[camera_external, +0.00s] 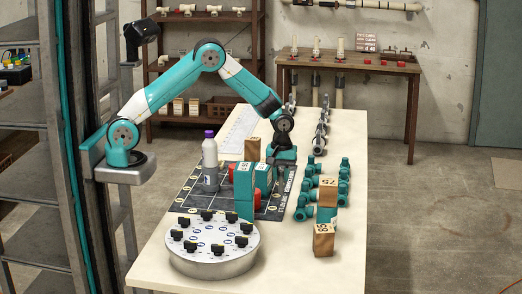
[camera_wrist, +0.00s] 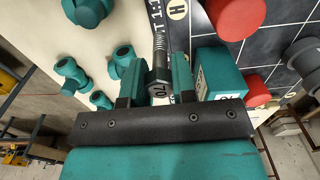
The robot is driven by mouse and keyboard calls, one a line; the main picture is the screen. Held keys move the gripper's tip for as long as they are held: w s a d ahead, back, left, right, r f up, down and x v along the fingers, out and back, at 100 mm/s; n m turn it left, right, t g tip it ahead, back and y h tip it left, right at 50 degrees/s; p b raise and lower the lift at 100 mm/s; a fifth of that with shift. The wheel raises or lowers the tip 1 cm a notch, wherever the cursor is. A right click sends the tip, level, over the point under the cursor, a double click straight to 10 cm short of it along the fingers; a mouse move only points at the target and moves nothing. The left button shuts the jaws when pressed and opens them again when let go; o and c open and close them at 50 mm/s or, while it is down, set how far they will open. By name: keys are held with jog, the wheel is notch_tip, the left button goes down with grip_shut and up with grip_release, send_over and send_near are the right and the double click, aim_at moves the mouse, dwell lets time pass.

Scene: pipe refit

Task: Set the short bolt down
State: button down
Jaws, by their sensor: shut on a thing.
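The short bolt (camera_wrist: 159,62) is dark grey, with a hex head marked 70 and a shank pointing up in the wrist view. My gripper (camera_wrist: 157,80) has its two teal fingers on either side of the head and is shut on it. The shank lies over the edge strip of the dark gridded mat (camera_wrist: 285,32); I cannot tell whether it touches. In the external view my gripper (camera_external: 284,157) is low over the far right part of the mat, and the bolt is hidden there.
A teal block (camera_wrist: 218,75) and red cylinders (camera_wrist: 235,14) stand just right of my gripper. Teal pipe fittings (camera_wrist: 74,73) lie to the left. A bottle (camera_external: 210,166), wooden blocks (camera_external: 324,240) and a round dial stand (camera_external: 213,262) occupy the table (camera_external: 160,262).

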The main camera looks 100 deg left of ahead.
aim_at(281, 193)
jog(key=shift+f, duration=2.25)
jog(key=shift+f, duration=0.1)
jog(key=c, duration=0.9)
grip_release()
notch_tip(281, 193, up, 12)
jog(key=shift+f+b, duration=0.25)
jog(key=shift+b, duration=0.4)
jog(key=shift+s+r, duration=0.1)
jog(key=shift+r, duration=0.25)
jog(key=s+r+m+y, duration=0.1)
jog(key=s+r+m, duration=0.2)
jog(key=s, duration=0.7)
jog(key=s+r+m+y, duration=0.1)
jog(key=s+r+m, duration=0.3)
jog(key=s, duration=0.6)
jog(key=s+r+m+y, duration=0.2)
jog(key=s+r+m, duration=0.1)
jog(key=s, duration=0.7)
jog(key=shift+d+r+m, duration=0.2)
jog(key=shift+r+m, duration=0.15)
jog(key=shift+m, duration=0.15)
